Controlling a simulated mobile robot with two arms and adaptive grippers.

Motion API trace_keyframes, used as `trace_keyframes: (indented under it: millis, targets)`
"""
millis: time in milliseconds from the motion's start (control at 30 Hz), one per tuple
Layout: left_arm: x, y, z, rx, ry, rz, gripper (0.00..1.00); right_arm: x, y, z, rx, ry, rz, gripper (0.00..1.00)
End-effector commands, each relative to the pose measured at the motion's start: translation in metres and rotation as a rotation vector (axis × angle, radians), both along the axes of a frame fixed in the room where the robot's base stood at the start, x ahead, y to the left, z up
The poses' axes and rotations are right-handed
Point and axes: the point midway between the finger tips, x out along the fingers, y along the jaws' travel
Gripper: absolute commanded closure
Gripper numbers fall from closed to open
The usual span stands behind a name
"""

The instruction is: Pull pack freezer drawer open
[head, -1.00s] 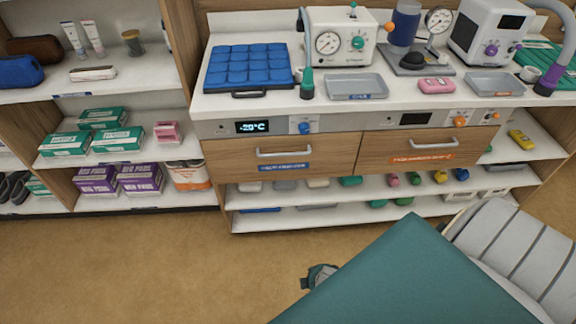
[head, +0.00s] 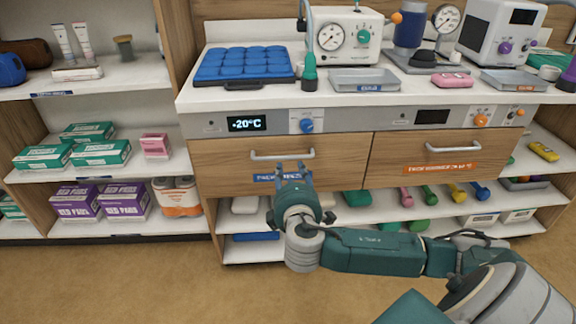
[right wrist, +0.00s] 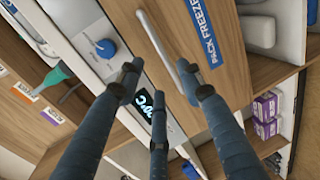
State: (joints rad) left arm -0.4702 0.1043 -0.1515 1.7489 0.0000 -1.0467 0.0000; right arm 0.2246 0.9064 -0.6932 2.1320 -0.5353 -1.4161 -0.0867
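The pack freezer drawer (head: 225,168) is a wooden front under the -20°C display, closed flush with the cabinet. Its pale bar handle (head: 262,155) runs along its upper part, and the handle also shows in the right wrist view (right wrist: 187,72). Its blue label (right wrist: 203,28) reads "PACK FREEZE…"; in the head view my gripper partly covers it. My right gripper (head: 291,172) is in front of the drawer, fingers pointing at the handle. In the right wrist view its fingers (right wrist: 165,98) are spread, with the handle close to the right-hand finger; contact cannot be told. My left gripper is not in view.
A second drawer (head: 400,155) with an orange label is closed at the right. The counter (head: 330,100) above carries a blue pack tray (head: 243,68), steel trays and machines. Open shelves lie below and to the left. Floor in front is clear at the left.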

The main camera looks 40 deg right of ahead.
Motion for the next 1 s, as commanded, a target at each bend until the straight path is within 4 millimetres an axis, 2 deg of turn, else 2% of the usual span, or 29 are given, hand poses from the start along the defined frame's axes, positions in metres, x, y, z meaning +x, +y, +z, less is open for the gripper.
trace_keyframes:
  millis: [200,400,600,867,1000]
  targets:
    - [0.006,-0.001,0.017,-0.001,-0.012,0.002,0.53,0.037,-0.023,-0.009,-0.001,0.000,-0.004,0.63]
    - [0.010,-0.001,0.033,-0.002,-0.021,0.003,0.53,0.063,-0.039,-0.016,0.001,-0.001,-0.002,0.63]
    - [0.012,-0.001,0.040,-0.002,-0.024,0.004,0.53,0.074,-0.045,-0.018,0.003,0.001,0.000,0.63]
    - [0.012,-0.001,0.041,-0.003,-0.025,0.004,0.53,0.075,-0.045,-0.019,0.003,0.001,0.001,0.63]
    - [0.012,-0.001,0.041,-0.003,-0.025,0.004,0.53,0.074,-0.045,-0.019,0.003,0.001,0.001,0.89]
